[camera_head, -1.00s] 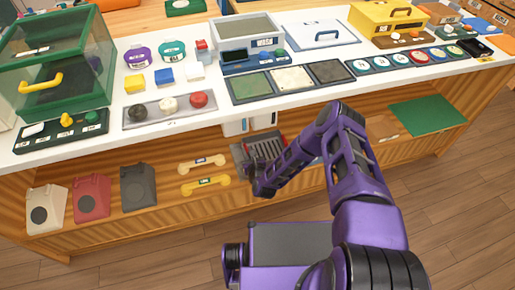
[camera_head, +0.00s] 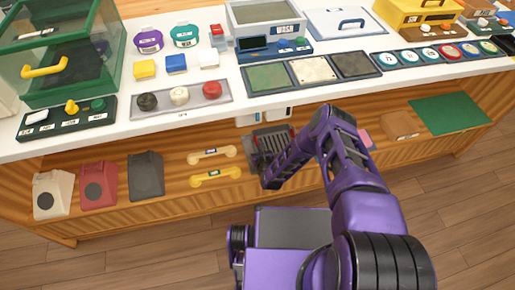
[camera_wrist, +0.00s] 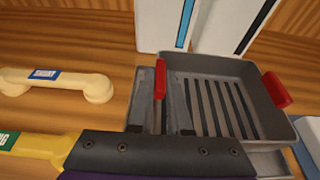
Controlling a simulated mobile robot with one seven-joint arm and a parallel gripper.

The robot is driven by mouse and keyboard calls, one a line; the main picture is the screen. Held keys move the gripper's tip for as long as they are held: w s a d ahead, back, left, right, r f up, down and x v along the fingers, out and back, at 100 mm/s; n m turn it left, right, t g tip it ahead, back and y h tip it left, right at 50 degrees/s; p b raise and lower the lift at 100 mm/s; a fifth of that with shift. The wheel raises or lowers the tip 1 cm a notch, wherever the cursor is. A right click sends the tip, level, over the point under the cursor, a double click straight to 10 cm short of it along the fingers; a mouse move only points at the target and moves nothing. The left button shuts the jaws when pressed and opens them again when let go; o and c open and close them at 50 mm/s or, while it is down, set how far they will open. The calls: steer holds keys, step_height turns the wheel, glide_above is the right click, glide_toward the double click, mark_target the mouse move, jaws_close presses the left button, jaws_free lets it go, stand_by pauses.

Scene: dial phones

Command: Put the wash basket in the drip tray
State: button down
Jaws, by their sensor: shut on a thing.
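The wash basket (camera_wrist: 228,95) is grey with a slotted floor and red end handles. In the head view the basket (camera_head: 272,142) is on the lower shelf, partly behind my arm. My gripper (camera_wrist: 161,78) is shut on its left red handle; in the head view the gripper (camera_head: 268,172) is at the basket's near left side. A flat grey tray (camera_wrist: 272,163), seemingly the drip tray, shows under the basket at its front and left. The basket looks roughly level over it. I cannot tell whether it rests in the tray or hangs just above.
White upright units (camera_wrist: 222,25) stand close behind the basket. A cream handset (camera_wrist: 55,82) and a yellow handset (camera_head: 216,177) lie to its left. A blue-grey object (camera_wrist: 310,140) is close on the right. The countertop (camera_head: 200,125) overhangs the shelf.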

steer(key=shift+f, duration=1.15)
steer(key=shift+f, duration=0.1)
steer(key=c, duration=0.9)
jaws_free()
steer(key=shift+o, duration=0.2)
